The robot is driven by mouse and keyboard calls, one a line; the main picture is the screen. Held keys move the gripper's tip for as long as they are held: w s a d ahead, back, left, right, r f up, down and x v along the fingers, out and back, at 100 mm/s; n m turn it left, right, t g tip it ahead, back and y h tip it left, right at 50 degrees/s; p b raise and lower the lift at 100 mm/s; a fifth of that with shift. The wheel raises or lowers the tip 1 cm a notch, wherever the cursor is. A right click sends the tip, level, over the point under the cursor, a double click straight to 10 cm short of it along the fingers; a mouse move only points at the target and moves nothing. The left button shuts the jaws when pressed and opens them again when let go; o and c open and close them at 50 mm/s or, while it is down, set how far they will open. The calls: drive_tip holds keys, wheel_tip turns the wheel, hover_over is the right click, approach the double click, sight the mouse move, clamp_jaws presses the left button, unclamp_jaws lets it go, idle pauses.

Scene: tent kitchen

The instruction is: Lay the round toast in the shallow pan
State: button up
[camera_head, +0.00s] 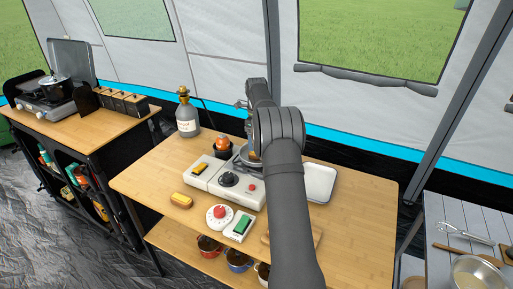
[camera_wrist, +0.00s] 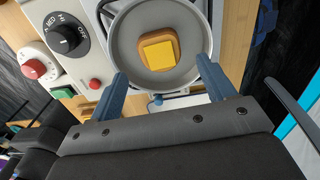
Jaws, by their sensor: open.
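The shallow grey pan (camera_wrist: 125,40) shows in the wrist view, on the stove beside its dial. A brown, rounded piece of toast (camera_wrist: 176,63) with a yellow square slice on top lies inside the pan, near its middle. My gripper (camera_wrist: 162,72) is open, one finger at each side of the pan's near part. The fingers appear apart from the toast; their height above the pan is hard to judge.
The white stove (camera_head: 212,184) stands mid-table. A pale tray (camera_head: 320,183) lies to its right. A round red-knobbed device (camera_head: 219,216), a green-topped block (camera_head: 241,226) and a yellow item (camera_head: 181,200) lie in front. A grey bottle (camera_head: 187,122) stands behind.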

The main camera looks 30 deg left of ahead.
wheel_tip(320, 180, up, 7)
idle(0.3)
drive_tip(key=shift+f, duration=4.15)
